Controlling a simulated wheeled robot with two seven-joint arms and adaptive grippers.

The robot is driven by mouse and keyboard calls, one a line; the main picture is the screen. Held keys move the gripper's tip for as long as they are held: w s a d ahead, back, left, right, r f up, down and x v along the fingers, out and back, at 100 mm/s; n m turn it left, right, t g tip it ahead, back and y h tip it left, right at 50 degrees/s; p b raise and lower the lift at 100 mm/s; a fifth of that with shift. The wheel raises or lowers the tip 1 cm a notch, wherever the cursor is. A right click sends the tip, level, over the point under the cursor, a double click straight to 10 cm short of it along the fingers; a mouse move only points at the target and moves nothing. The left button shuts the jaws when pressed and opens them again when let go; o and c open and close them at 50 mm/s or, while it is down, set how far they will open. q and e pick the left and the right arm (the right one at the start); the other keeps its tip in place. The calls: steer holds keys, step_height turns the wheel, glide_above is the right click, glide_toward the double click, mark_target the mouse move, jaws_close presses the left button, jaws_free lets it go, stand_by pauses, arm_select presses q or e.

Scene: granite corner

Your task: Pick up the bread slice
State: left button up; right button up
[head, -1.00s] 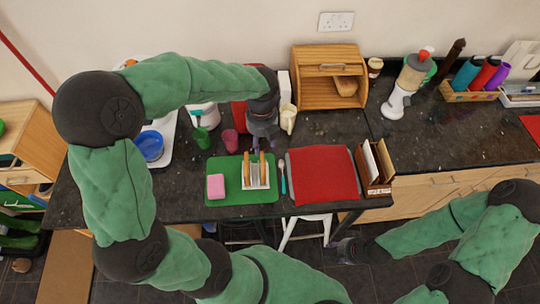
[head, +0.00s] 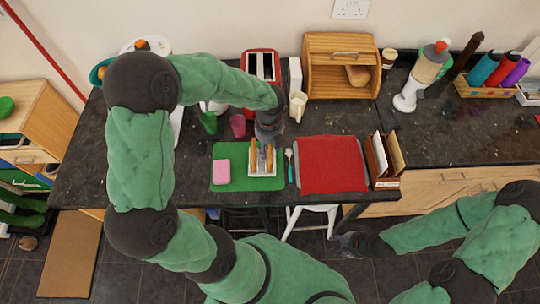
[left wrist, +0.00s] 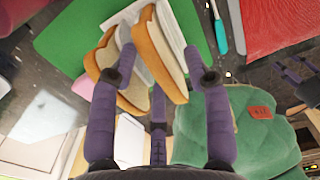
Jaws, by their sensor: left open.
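Two bread slices stand on edge in a white toast rack (head: 262,175) on a green mat (head: 222,182). In the left wrist view, the right-hand bread slice (left wrist: 162,50) lies between the fingers of my left gripper (left wrist: 166,72). One fingertip is in the gap towards the left-hand bread slice (left wrist: 104,58), the other on the far side. The fingers look spread; contact with the bread is unclear. In the head view my left gripper (head: 266,143) points down just above and behind the rack. My right gripper (head: 350,244) hangs low, away from the bread; its jaws are too small to read.
A pink block (head: 222,171) lies beside the rack on the mat. A teal-handled spoon (head: 289,165) and red cloth (head: 331,164) lie to the right. Green (head: 209,122) and dark pink (head: 238,126) cups stand behind left. A red toaster (head: 262,66) and bread box (head: 341,66) stand further back.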

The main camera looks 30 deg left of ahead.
arm_select(q)
jaws_close()
stand_by(0.3)
step_height(320, 180, up, 10)
steer(key=shift+f+p, duration=0.1)
steer(key=shift+p, duration=0.8)
